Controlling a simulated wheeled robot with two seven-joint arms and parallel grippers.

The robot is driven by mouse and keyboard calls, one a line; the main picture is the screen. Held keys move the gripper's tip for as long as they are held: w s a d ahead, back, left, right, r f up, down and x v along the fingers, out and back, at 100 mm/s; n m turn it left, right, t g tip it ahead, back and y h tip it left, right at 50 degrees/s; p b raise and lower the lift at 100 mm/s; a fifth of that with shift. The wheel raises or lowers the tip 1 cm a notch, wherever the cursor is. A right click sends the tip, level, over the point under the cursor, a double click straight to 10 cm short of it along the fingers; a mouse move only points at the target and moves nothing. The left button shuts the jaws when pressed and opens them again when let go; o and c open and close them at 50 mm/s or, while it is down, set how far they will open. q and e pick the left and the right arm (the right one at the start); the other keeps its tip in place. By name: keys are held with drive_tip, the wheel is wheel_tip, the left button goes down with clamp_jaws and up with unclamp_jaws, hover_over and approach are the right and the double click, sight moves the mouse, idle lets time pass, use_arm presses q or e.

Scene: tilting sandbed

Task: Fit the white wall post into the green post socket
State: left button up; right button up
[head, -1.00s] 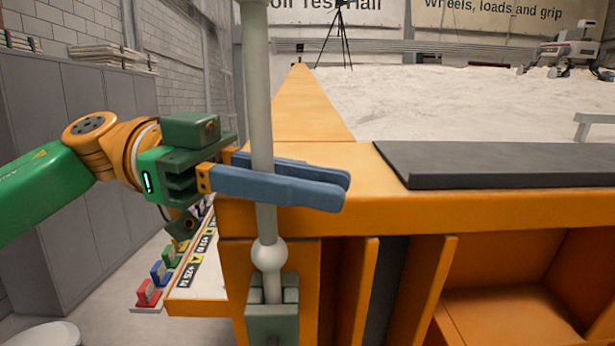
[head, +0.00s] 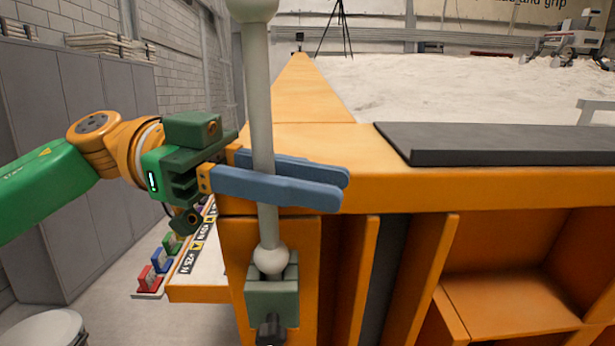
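The white wall post (head: 260,110) stands nearly upright at the left front corner of the orange sandbed. It has a ball near its lower end (head: 270,258) and another at the top edge of the view. My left gripper (head: 285,183) reaches in from the left, its blue fingers shut on the post, one in front and one behind. The green post socket (head: 262,304) is a dark green block on the bed's front face. The lower ball rests at the socket's top, and the post's end below it is hidden inside. My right gripper is not in view.
A dark knob (head: 270,330) sits under the socket. The orange bed (head: 440,188) holds pale sand, with a black mat (head: 500,146) on its front edge. A white board (head: 205,265) and coloured blocks (head: 162,262) lie at left. A round pale top (head: 45,330) is at lower left.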

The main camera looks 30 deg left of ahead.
use_arm(q)
drive_tip(key=o, duration=0.3)
drive_tip(key=v, duration=0.7)
idle(0.3)
